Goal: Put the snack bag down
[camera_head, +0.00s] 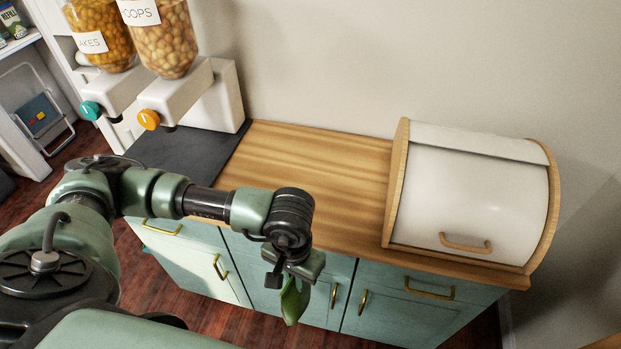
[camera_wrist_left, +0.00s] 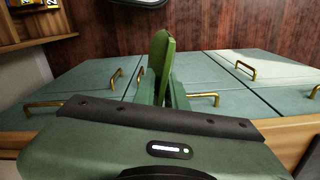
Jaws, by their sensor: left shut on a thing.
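The snack bag (camera_head: 294,301) is green and hangs from my left gripper (camera_head: 291,276) in the head view, in front of the cabinet's front edge. In the left wrist view the green bag (camera_wrist_left: 161,62) stands out beyond the fingers of the left gripper (camera_wrist_left: 160,88), which is shut on it. The bag is clear of the wooden counter top (camera_head: 305,165) and touches nothing else that I can see. My right gripper is in neither view.
A white bread box (camera_head: 470,190) with a wooden frame stands on the counter's right. Green cabinet doors with brass handles (camera_head: 221,268) face the wooden floor.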

